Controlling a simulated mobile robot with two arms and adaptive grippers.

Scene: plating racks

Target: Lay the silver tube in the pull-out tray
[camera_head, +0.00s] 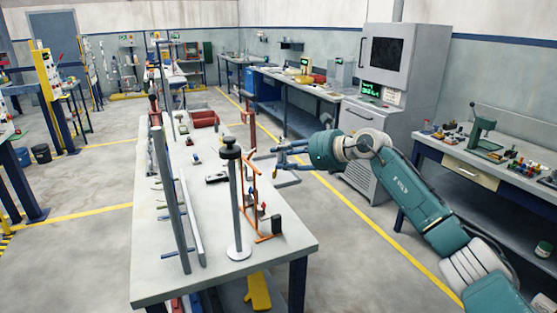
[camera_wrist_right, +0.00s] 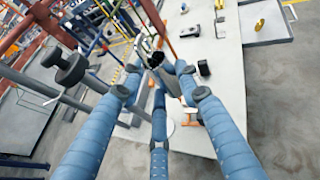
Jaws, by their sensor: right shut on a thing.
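My right gripper (camera_head: 278,152) reaches in over the right edge of the long white-topped bench. In the right wrist view its blue fingers (camera_wrist_right: 163,88) are closed around a narrow silver piece with a dark end, which looks like the silver tube (camera_wrist_right: 171,82); the fingers hide much of it. In the head view the tube is too small to make out. The pull-out tray (camera_head: 288,182) juts from the bench's right side, below and close to the gripper. It also shows at the top right of the right wrist view (camera_wrist_right: 282,37), apart from the fingers. My left gripper is out of view.
The bench top (camera_head: 215,235) carries an orange rack frame (camera_head: 248,190) and a tall grey post with a round base (camera_head: 234,200), both close to the gripper. A red bin (camera_head: 203,118) stands farther back.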

